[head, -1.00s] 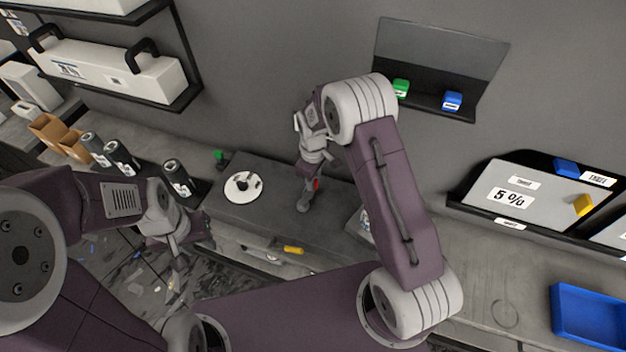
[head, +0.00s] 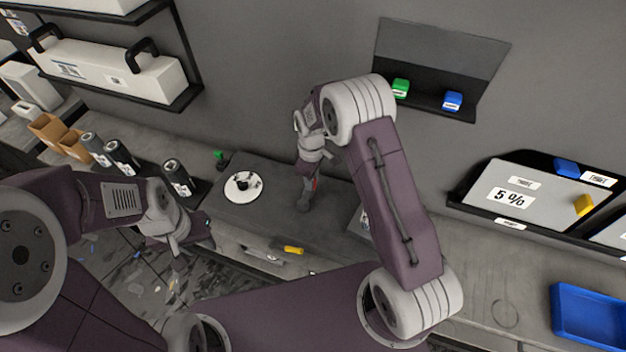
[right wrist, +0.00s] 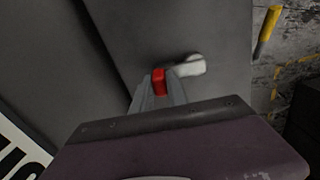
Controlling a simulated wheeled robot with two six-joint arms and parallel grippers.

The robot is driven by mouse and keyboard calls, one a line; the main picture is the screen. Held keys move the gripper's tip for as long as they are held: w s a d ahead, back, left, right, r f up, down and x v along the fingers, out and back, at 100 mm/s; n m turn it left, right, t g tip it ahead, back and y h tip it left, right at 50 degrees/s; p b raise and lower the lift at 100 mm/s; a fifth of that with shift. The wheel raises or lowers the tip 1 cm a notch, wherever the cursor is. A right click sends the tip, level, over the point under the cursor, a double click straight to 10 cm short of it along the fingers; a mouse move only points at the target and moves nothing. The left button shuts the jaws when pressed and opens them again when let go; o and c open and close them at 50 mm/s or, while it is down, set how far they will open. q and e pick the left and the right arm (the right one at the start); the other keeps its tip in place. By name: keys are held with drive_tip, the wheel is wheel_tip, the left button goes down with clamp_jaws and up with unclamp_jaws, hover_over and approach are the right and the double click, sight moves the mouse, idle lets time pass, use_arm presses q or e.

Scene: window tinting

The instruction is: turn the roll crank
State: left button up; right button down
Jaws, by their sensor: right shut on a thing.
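The roll crank's red knob (right wrist: 159,82) shows in the right wrist view, between the fingers of my right gripper (right wrist: 158,98). A pale crank arm (right wrist: 190,66) extends from beside the knob to the right, against a dark grey surface. My right gripper is shut on the knob. In the head view the right gripper (head: 306,196) points down at the dark bench, with a sliver of red (head: 316,183) beside it; the rest of the crank is hidden there. My left gripper (head: 200,232) hangs low at the left, near the bench's front edge, and its finger opening is unclear.
A white disc (head: 237,193) with dark markings lies on the dark bench top (head: 265,210). Several dark rolls (head: 178,177) stand left of it. A yellow-handled tool (head: 292,250) lies at the front. A blue tray (head: 590,318) is at the right.

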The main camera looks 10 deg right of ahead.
drive_tip(key=a+n, duration=0.1)
drive_tip(key=w+n, duration=0.1)
drive_tip(key=n, duration=0.1)
drive_tip(key=a+n, duration=0.1)
drive_tip(key=n, duration=0.1)
drive_tip(key=shift+w+a+r, duration=0.1)
drive_tip(key=shift+w+a, duration=0.15)
drive_tip(key=shift+a, duration=0.05)
drive_tip(key=a+n, duration=0.1)
drive_tip(key=n, duration=0.1)
drive_tip(key=a+n, duration=0.1)
drive_tip(key=n, duration=0.1)
drive_tip(key=shift+a+n, duration=0.15)
drive_tip(key=shift+n, duration=0.15)
drive_tip(key=a+n, duration=0.1)
drive_tip(key=n, duration=0.2)
drive_tip(key=s+a+n, duration=0.1)
drive_tip(key=n, duration=0.1)
drive_tip(key=shift+a+b, duration=0.3)
drive_tip(key=shift+a, duration=0.05)
drive_tip(key=shift+s+a+n, duration=0.3)
drive_tip(key=shift+n, duration=0.55)
drive_tip(key=shift+s+a+n, duration=0.3)
drive_tip(key=shift+s+n, duration=0.05)
drive_tip(key=shift+n, duration=0.55)
drive_tip(key=shift+s+a+n, duration=0.3)
drive_tip(key=shift+n, duration=0.55)
drive_tip(key=c, duration=1.3)
unclamp_jaws()
drive_tip(key=shift+s, duration=0.15)
